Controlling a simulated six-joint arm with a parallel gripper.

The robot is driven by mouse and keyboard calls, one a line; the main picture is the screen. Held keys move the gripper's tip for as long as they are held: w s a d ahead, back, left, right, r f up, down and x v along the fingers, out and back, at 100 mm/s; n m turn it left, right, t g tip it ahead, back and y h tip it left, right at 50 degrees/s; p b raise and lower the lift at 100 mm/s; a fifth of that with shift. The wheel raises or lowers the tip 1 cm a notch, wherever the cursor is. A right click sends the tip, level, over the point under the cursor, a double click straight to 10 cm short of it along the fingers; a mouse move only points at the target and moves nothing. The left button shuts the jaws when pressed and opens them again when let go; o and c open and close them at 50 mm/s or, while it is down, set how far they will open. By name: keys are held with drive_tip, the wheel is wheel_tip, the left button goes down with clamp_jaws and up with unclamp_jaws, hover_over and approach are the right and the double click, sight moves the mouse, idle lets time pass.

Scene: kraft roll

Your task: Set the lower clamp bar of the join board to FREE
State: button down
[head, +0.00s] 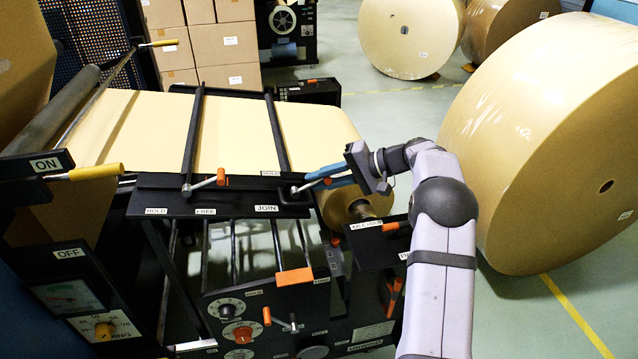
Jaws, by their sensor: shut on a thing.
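The join board (150,200) is a black plate across the machine, with kraft paper running over it. Two dark clamp bars cross the paper. The left bar (194,130) ends in a lever with an orange tip (221,177). The right bar (276,130) ends near a bent metal lever (297,189). My gripper (314,182), with blue fingers, comes from the right and is shut on this right lever's handle end, which the fingers hide. A HOLD label (271,173) sits just above that lever. No FREE label for it is visible. I cannot tell which bar is the lower one.
A black control panel (275,325) with knobs and an orange-handled part (294,277) lies below the board. An AXLE HOLD block (366,226) stands right of it. A large kraft roll (560,150) stands at right. Yellow-tipped levers (95,172) project at left.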

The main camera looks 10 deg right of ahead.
drive_tip(key=shift+f, duration=0.1)
idle(0.3)
drive_tip(key=c, duration=1.7)
unclamp_jaws()
drive_tip(key=shift+o, duration=0.2)
drive_tip(key=b+v, duration=0.2)
drive_tip(key=v, duration=0.5)
drive_tip(key=shift+d, duration=0.15)
drive_tip(key=s+a+f+g+h+p, duration=0.4)
drive_tip(key=s+a, duration=0.4)
drive_tip(key=s, duration=0.4)
drive_tip(key=s+f+n+h+p, duration=0.1)
drive_tip(key=s+f+n+h, duration=0.1)
drive_tip(key=s, duration=0.9)
drive_tip(key=s+f+n+g+h, duration=0.1)
drive_tip(key=s+f+n+h, duration=0.2)
drive_tip(key=s, duration=0.8)
drive_tip(key=shift+d+f+h+p, duration=0.25)
drive_tip(key=shift+f+h+p, duration=0.2)
drive_tip(key=shift+h, duration=0.65)
